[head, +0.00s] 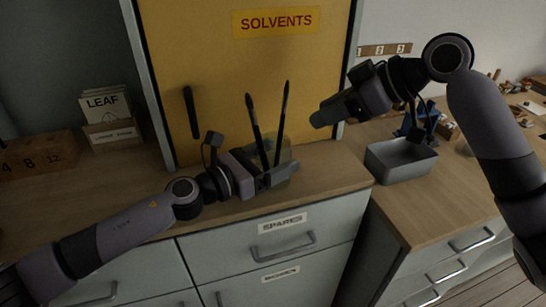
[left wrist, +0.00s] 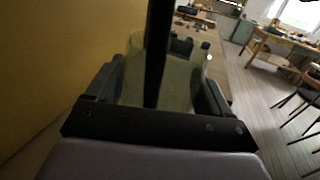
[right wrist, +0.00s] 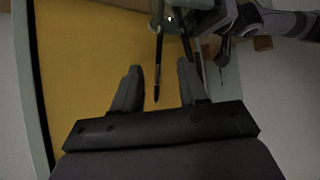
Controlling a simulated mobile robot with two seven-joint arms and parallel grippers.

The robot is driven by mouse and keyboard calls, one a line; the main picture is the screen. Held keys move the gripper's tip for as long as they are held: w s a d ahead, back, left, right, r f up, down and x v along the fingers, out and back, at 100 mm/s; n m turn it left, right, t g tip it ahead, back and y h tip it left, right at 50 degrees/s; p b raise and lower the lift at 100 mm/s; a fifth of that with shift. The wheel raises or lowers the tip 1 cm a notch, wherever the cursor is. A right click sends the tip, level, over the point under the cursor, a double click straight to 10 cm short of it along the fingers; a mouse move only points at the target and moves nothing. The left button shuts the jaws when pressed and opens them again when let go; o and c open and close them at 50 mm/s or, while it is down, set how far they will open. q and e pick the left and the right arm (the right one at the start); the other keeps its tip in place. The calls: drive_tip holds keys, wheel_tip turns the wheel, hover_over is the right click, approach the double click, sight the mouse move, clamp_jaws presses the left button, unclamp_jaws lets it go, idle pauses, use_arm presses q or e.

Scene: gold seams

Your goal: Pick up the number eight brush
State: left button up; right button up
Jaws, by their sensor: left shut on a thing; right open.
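Two dark brushes, a left one (head: 254,125) and a right one (head: 282,118), stand tilted in a translucent greenish jar (head: 286,158) before the yellow cabinet door. I cannot read a number on either. My left gripper (head: 272,180) is shut on the jar (left wrist: 185,85); a dark brush handle (left wrist: 157,50) crosses the left wrist view. My right gripper (head: 318,119) is open and empty, up and to the right of the brushes. In the right wrist view, a brush (right wrist: 158,65) shows between the open fingers (right wrist: 158,85), apparently beyond them; a second is farther right.
The yellow SOLVENTS door (head: 220,75) stands behind, with a dark handle (head: 191,112). A grey metal tray (head: 401,164) sits on the right counter. A block marked 4, 8, 12 (head: 40,157) and a LEAF box (head: 110,134) stand left. Bare counter (head: 325,165) lies right of the jar.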

sight(281, 132)
drive_tip(key=shift+c, duration=0.2)
drive_tip(key=w+a+f+m+t+y, duration=0.1)
drive_tip(key=w+a+t, duration=0.1)
drive_tip(key=a, duration=0.1)
drive_tip(key=w+a+m+t+y, duration=0.2)
drive_tip(key=a, duration=0.1)
drive_tip(key=w+a+f+m+t+y, duration=0.1)
drive_tip(key=w+a+m+t, duration=0.1)
drive_tip(key=a+t, duration=0.1)
drive_tip(key=shift+w+a+f, duration=0.1)
drive_tip(key=shift+w+f, duration=0.1)
drive_tip(key=shift+f, duration=0.15)
idle(1.1)
clamp_jaws()
